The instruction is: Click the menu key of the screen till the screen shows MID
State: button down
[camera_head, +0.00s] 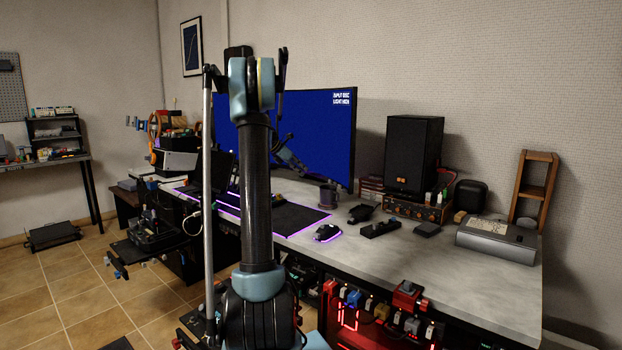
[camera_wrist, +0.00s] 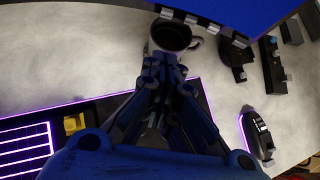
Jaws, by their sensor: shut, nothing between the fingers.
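The wide screen (camera_head: 320,130) stands on the desk and glows blue. Small white text in its top right corner seems to read "INPUT" and "LIGHT HIGH", but is hard to read. In the wrist view the screen's blue face (camera_wrist: 245,12) is at the top. A dark strip with several pale key-like blocks (camera_wrist: 191,19) runs along its lower edge; I cannot tell which is the menu key. My gripper (camera_wrist: 165,62) is shut and empty, its fingertips just below the strip in the picture, over the mug's near side. In the head view my gripper (camera_head: 300,165) is in front of the screen.
A dark mug (camera_wrist: 170,36) stands below the strip, very close to my fingertips. A mouse (camera_head: 327,233), a purple-lit keyboard (camera_wrist: 25,150) and small black items (camera_head: 380,228) lie on the desk. A speaker (camera_head: 413,155) stands right of the screen.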

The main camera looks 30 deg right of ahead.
aim_at(326, 179)
jog(key=d+r+x, duration=0.2)
jog(key=x, duration=1)
jog(key=shift+d, duration=0.1)
jog(key=shift+s+d, duration=0.1)
jog(key=shift+d, duration=0.85)
jog(key=a+f+v, duration=0.2)
jog(key=v, duration=1.1)
